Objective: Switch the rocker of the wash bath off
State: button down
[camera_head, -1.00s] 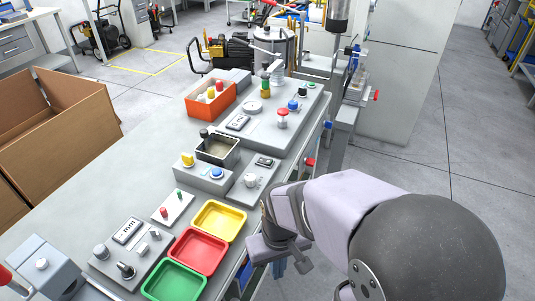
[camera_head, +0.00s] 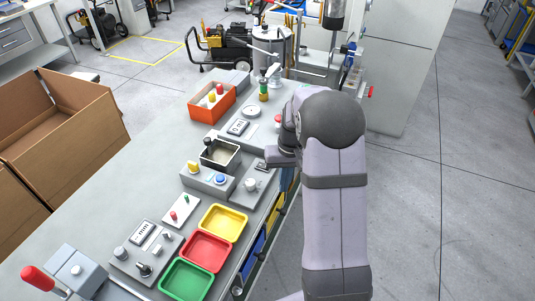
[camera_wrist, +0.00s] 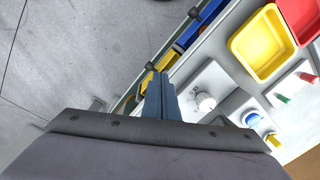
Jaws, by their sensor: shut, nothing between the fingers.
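The wash bath is an open metal tank (camera_head: 220,155) holding murky liquid, on the bench. In front of it stand a grey block with yellow and blue buttons (camera_head: 208,180) and a grey panel (camera_head: 247,194) with a round knob (camera_head: 251,184). A small dark fitting (camera_head: 262,164) sits at the panel's far end; I cannot tell whether it is the rocker or its position. My gripper (camera_head: 273,158) is close beside that fitting; contact is unclear. In the wrist view my shut, empty fingers (camera_wrist: 160,97) point beside the knob (camera_wrist: 204,102); my gripper body hides what lies below.
Yellow (camera_head: 223,222), red (camera_head: 207,251) and green (camera_head: 187,278) trays line the bench's near side. An orange bin (camera_head: 212,103) stands further back. Another panel with a red lever (camera_head: 38,279) is at lower left.

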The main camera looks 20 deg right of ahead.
jog(key=w+r+n+t+y, duration=0.1)
jog(key=w+r+n, duration=1)
jog(key=r, duration=0.2)
jog(key=shift+d+n+t, duration=0.15)
jog(key=shift+n+t, duration=0.15)
jog(key=shift+t, duration=0.1)
jog(key=p, duration=0.3)
send_over(263, 166)
jog(key=d, duration=0.1)
jog(key=f, duration=0.8)
jog(key=s+f, duration=0.1)
jog(key=f, duration=0.3)
jog(key=shift+d+f+p, duration=0.1)
jog(key=shift+f+p, duration=0.35)
jog(key=shift+f, duration=0.4)
